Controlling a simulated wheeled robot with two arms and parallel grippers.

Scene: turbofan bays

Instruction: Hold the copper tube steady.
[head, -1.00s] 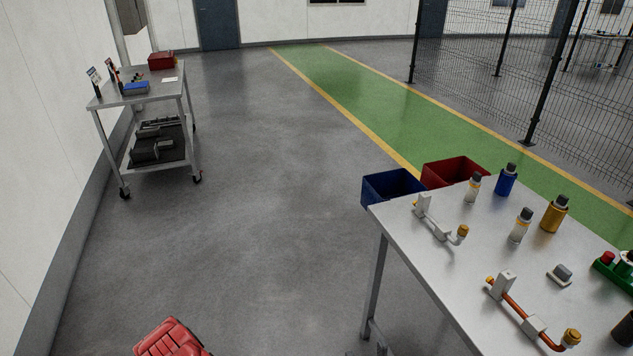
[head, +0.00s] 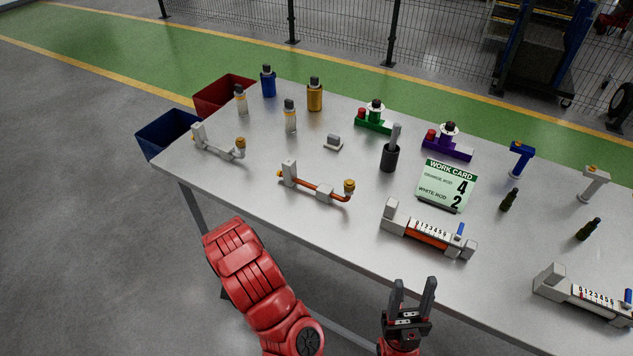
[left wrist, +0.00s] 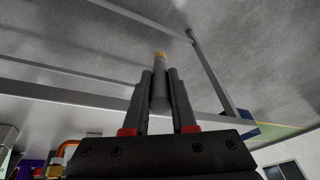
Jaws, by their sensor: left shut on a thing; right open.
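The copper tube (head: 328,190) is fixed on the metal table with a pale upright bracket, a small pale block and a brass nut at its right end. A copper-coloured tube piece (left wrist: 62,151) also shows at the lower left of the left wrist view. My left gripper (left wrist: 160,80) is shut on a grey cylinder with a yellow end (left wrist: 160,62); in the head view this gripper is not seen. My right gripper (head: 412,288) is open and empty at the table's front edge, right of and nearer than the tube, not touching it.
A similar pale tube (head: 220,150) stands left of the copper one. Gauge holders (head: 427,231), a work card (head: 447,186), a dark cup (head: 389,157) and several bottles (head: 315,94) stand on the table. Blue (head: 165,135) and red bins (head: 224,92) adjoin its left end.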

